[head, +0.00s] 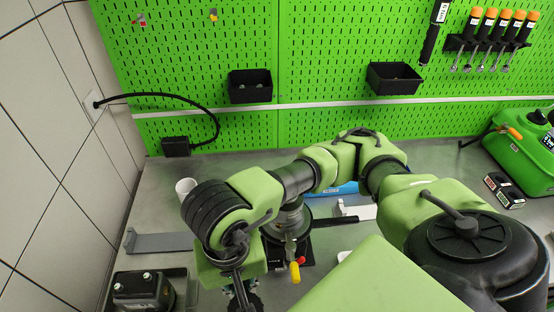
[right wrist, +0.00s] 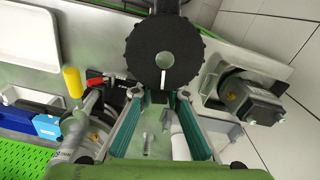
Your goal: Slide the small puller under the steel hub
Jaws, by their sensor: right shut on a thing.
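My right gripper (right wrist: 159,94) is at the top ends of its two green-padded fingers in the right wrist view. Its fingers are shut on a dark part, which I take to be the small puller; its outline is mostly lost. A round black knurled disc (right wrist: 184,50) with a light centre and a pale slot lies just beyond the fingertips; I cannot tell whether it belongs to the held part. In the head view the gripper is near the bottom edge, largely covered by my arm. I cannot pick out the steel hub with certainty. My left gripper is out of view.
A steel fixture (head: 289,222) with a yellow handle (head: 295,272) stands close beside the gripper. A black boxed unit (head: 142,288) is to its left, a white cup (head: 184,187) behind.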

